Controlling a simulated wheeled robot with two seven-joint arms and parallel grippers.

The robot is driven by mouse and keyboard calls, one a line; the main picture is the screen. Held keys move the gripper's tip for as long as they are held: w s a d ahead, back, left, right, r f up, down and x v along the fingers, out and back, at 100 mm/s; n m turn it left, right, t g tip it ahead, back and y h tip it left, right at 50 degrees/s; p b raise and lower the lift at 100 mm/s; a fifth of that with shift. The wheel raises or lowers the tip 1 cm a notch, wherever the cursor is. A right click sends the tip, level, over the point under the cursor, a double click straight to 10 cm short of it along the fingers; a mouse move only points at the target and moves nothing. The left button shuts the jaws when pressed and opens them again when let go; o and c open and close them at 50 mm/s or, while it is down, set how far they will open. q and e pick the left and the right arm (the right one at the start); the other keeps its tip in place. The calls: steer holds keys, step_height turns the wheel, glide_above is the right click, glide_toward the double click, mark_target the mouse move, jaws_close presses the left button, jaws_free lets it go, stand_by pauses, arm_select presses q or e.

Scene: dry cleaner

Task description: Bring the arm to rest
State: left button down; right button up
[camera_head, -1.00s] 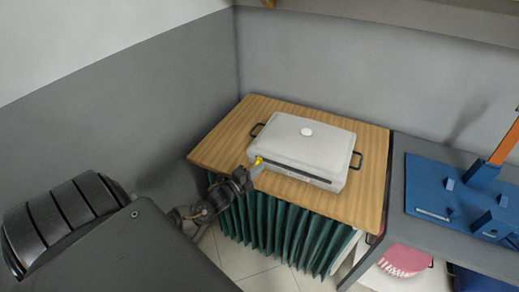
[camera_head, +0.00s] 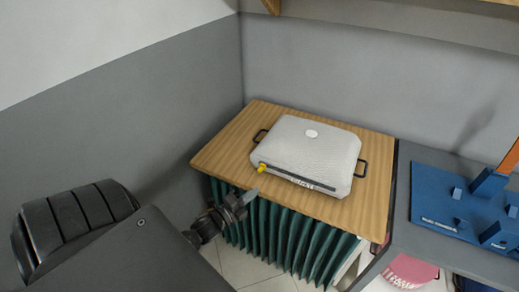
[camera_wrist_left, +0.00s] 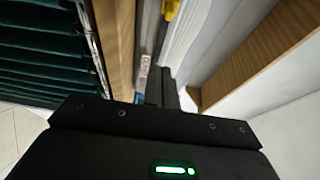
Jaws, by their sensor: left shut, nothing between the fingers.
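My left gripper (camera_head: 250,195) is shut and empty, just off the front left edge of the wooden table, apart from the white case. Its dark fingers also show in the left wrist view (camera_wrist_left: 165,86). The light grey-white case (camera_head: 310,145) lies flat and closed on the table, with a dark zip line along its front side. A yellow pull tab (camera_head: 262,168) sits at the left end of that line; it also shows at the top of the left wrist view (camera_wrist_left: 171,9). My right gripper is not in view.
A grey counter (camera_head: 402,180) with a blue stand (camera_head: 440,205) adjoins on the right. Grey walls (camera_head: 130,120) close in left and behind.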

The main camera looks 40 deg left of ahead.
arm_select(q)
steer(key=shift+s+r, duration=0.1)
steer(key=shift+s, duration=0.3)
steer(key=shift+a, duration=0.1)
steer(key=s+a+f+n+g+y, duration=0.1)
steer(key=s+a+f+n+g, duration=0.25)
steer(key=f, duration=0.65)
steer(key=s+a+f+n+g+y, duration=0.1)
steer(key=s+f+n+g, duration=0.25)
steer(key=s+f, duration=0.45)
steer(key=s+a+f+n+g+y, duration=0.2)
steer(key=s+f+n, duration=0.15)
steer(key=f, duration=0.75)
steer(key=s+d+f+n+g, duration=0.2)
steer(key=s+d+f+g, duration=0.1)
steer(key=s+f, duration=0.35)
steer(key=s+d+f+n+g, duration=0.3)
steer(key=s+f, duration=0.2)
steer(key=s, duration=0.3)
steer(key=s+d+f+g+h, duration=0.1)
steer(key=s+d+f, duration=0.1)
steer(key=s+d, duration=0.2)
steer(key=s+d+f+n+g+h, duration=0.1)
steer(key=s+d, duration=0.3)
steer(key=d, duration=0.4)
steer(key=shift+d+f, duration=0.2)
steer(key=shift+f, duration=0.2)
